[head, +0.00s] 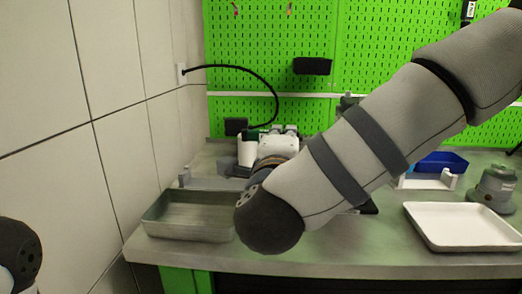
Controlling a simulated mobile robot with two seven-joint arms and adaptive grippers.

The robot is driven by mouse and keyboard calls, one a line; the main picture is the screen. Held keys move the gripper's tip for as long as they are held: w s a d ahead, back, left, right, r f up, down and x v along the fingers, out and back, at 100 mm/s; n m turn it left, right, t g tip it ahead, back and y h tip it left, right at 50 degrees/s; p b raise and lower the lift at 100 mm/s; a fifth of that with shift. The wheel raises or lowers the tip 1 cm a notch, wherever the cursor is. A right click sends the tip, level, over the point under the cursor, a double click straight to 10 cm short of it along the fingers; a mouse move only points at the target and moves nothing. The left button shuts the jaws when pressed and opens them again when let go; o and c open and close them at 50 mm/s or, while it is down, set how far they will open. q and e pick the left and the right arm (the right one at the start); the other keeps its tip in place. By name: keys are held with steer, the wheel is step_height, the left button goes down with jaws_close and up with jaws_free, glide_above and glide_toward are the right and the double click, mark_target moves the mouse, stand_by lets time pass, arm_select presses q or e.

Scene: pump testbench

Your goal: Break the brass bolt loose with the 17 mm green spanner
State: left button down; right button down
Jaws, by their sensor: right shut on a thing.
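My right arm (365,150) crosses the view from the upper right. Its dark elbow (270,222) is in front of the bench. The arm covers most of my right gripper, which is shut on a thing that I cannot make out. A pale piece of equipment with a tan ring (268,161) shows just behind the arm, partly hidden; I cannot tell its exact parts. I cannot make out the brass bolt or the green spanner. Part of my left arm (18,252) shows at the lower left; its gripper is out of view.
A grey metal tray (160,229) is at the bench's left. A white tray (425,240), a blue bin (442,162) and a grey-green device (493,188) are at the right. A black cable (255,79) hangs before the green pegboard (400,35). A tiled wall bounds the left.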

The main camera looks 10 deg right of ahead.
steer(key=d+r+m, duration=0.2)
steer(key=r+m, duration=0.1)
steer(key=d+r+m, duration=0.2)
steer(key=r+m, duration=0.2)
steer(key=d+r+m, duration=0.2)
steer(key=r+m, duration=0.1)
steer(key=shift+w+r, duration=0.35)
steer(key=shift+w, duration=0.15)
steer(key=shift+r, duration=0.15)
stand_by(0.5)
